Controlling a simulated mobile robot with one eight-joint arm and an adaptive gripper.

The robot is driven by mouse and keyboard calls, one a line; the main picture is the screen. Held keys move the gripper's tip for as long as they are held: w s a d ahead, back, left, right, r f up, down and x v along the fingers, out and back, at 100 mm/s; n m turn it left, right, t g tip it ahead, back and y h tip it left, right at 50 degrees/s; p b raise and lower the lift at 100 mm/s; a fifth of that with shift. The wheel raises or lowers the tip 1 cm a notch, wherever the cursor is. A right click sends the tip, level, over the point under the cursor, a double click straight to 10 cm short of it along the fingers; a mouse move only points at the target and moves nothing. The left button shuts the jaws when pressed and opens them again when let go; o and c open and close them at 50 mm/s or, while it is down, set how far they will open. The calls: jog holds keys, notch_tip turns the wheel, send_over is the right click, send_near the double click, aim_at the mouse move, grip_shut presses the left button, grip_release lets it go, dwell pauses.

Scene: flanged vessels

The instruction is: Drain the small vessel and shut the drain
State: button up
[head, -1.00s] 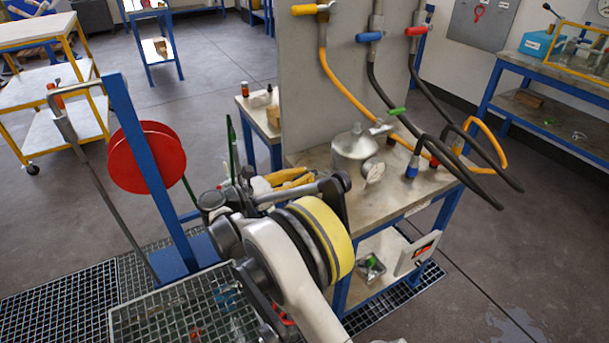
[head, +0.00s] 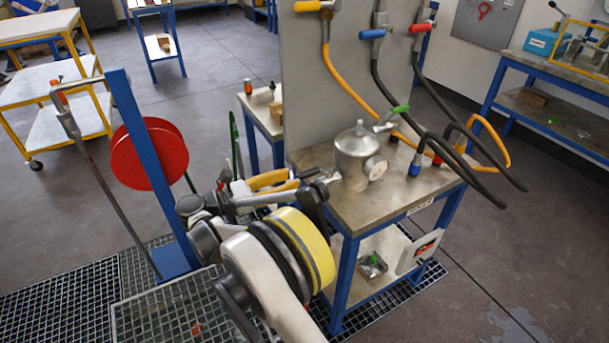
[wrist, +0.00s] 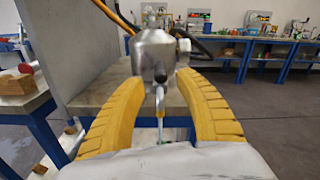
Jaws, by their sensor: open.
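The small vessel (head: 355,155) is a metal pot with a round gauge (head: 376,168) on its side. It stands on the bench top (head: 420,192) in the head view. A green-handled valve (head: 399,110) is at its upper right. In the wrist view the vessel (wrist: 154,52) is straight ahead, with a metal fitting (wrist: 160,82) at its lower front and a thin pale part (wrist: 160,112) below it. My gripper (wrist: 161,80) is open, its two yellow fingers on either side of that fitting. Whether they touch it cannot be told. My arm hides part of the bench's left edge in the head view.
A grey panel (head: 312,75) behind the vessel carries yellow-, blue- and red-handled valves with hanging hoses (head: 352,95). On the bench's lower shelf is a small metal tray (head: 372,265) with something green. A red reel (head: 150,153) on a blue post stands left. Floor at right is mostly clear.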

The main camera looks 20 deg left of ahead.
jog(key=v, duration=0.6)
dwell(6.6)
